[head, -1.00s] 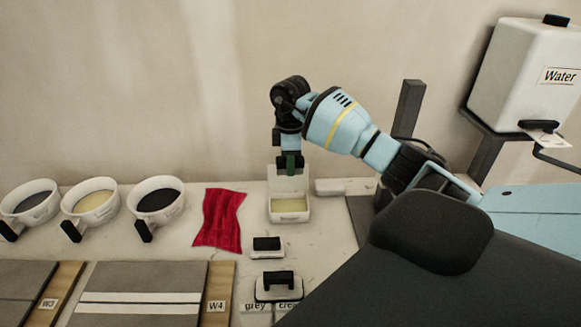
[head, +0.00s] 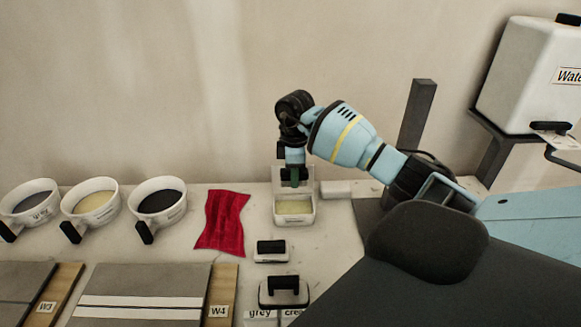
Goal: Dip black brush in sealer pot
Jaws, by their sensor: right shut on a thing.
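The sealer pot appears to be the small white open tub (head: 294,221) with pale yellow contents, right of the red cloth. A pale upright panel stands at its back. My right gripper (head: 292,172) points down over this tub, in front of the panel. It is shut on a dark, narrow thing that seems to be the black brush (head: 292,183). Its lower end shows just above the back of the contents; I cannot tell whether it touches them. Bristles cannot be made out. My left gripper is not in view.
White bowls of grey (head: 31,202), cream (head: 92,203) and black (head: 160,200) stand at the left. A red cloth (head: 222,222) lies beside the tub. Two black-handled blocks (head: 271,251) (head: 285,292) sit in front. A water tank (head: 535,75) is at the upper right.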

